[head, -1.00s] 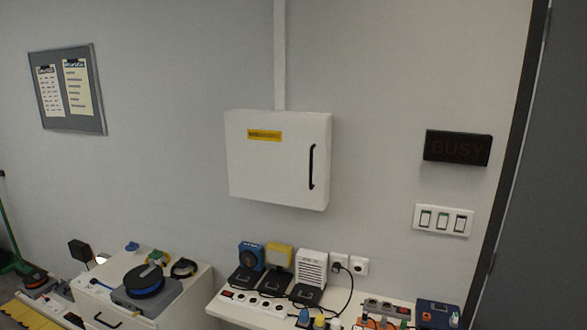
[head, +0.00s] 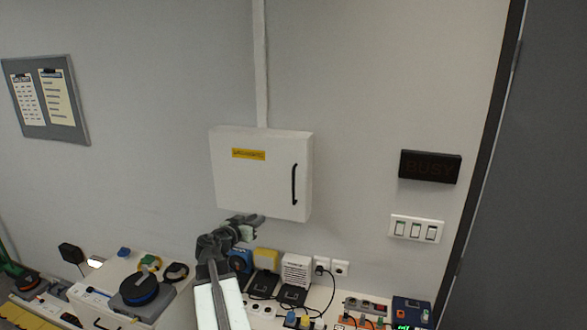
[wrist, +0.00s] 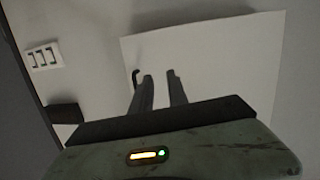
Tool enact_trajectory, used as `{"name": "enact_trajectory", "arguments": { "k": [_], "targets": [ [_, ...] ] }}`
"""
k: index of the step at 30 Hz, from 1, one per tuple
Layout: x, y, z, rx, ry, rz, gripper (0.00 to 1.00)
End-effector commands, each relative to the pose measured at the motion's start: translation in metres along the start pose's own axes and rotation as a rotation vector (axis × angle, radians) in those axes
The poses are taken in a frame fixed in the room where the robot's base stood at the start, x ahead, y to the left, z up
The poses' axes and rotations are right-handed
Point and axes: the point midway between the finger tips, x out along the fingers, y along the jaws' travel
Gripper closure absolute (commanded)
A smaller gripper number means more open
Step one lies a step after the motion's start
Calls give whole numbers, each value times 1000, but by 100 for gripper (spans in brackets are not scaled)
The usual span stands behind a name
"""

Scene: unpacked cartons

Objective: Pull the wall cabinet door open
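The white wall cabinet (head: 250,182) hangs on the wall with its door shut. It has a yellow label at upper left and a black vertical handle (head: 294,184) near the door's right edge. In the head view my gripper (head: 259,219) is in front of the cabinet's lower edge, left of and below the handle. In the wrist view my gripper's two fingers (wrist: 160,76) are apart with nothing between them, in front of the white door (wrist: 215,70). Part of the dark handle (wrist: 135,77) shows just left of the left finger, outside the gap; the finger hides the rest.
A bench (head: 262,322) with chargers, sockets and plugs stands below the cabinet. A cable reel (head: 139,287) sits on a white unit at left. A BUSY sign (head: 430,167) and light switches (head: 416,229) are on the wall at right. Wall around the cabinet is clear.

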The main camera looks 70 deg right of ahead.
Motion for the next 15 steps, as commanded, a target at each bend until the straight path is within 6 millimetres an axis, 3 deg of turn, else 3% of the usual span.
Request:
{"name": "enact_trajectory", "arguments": {
  "k": [1,4,8,15],
  "targets": [
    [21,30,-38,31,60,27,80],
    [45,62,-69,69,144,42,80],
    [55,78,-81,84,184,46,80],
    [65,77,-81,86,185,45,80]
  ]
}}
